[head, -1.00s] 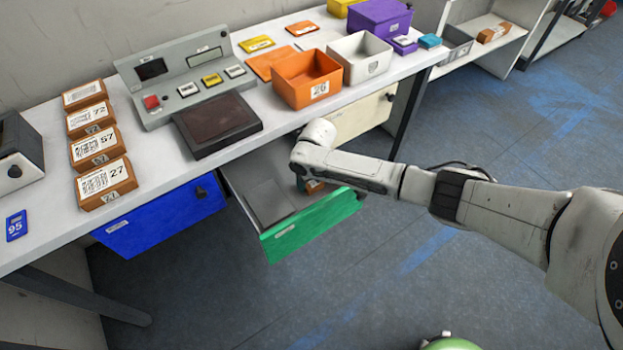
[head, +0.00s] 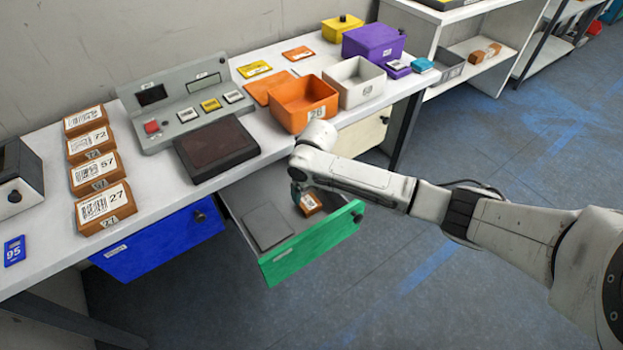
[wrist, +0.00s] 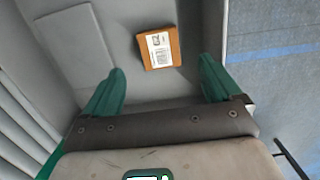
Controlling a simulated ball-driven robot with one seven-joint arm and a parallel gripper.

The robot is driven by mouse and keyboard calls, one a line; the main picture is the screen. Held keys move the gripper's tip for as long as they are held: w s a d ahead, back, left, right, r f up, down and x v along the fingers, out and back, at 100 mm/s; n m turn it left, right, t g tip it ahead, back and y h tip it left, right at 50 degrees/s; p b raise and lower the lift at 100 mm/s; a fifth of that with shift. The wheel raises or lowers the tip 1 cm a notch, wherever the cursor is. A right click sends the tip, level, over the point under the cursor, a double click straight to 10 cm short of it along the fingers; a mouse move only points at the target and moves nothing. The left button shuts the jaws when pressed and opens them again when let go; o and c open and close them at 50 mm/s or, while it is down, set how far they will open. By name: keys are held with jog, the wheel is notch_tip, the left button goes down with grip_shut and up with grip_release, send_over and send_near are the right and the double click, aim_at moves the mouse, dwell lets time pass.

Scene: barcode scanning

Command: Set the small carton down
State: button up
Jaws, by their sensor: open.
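The small carton (head: 310,203), brown with a white label, lies on the floor of the open drawer with the green front (head: 312,243). In the wrist view the carton (wrist: 159,48) lies beyond and between the fingertips, touching neither. My gripper (wrist: 163,84) has green fingers spread wide and nothing between them. In the head view my gripper (head: 297,192) is over the drawer just left of the carton, partly hidden by my arm.
A flat grey panel (head: 267,228) lies in the drawer's left part. The drawer walls stand close around my gripper. A blue drawer (head: 160,240) is to the left. Several labelled cartons (head: 104,205), a scanner console and an orange bin (head: 303,102) stand on the bench above.

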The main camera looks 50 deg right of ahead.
jog(key=shift+s+a+r, duration=0.1)
jog(key=shift+s+r, duration=0.05)
jog(key=shift+r, duration=1)
jog(key=shift+s+r, duration=0.1)
jog(key=shift+r, duration=1.05)
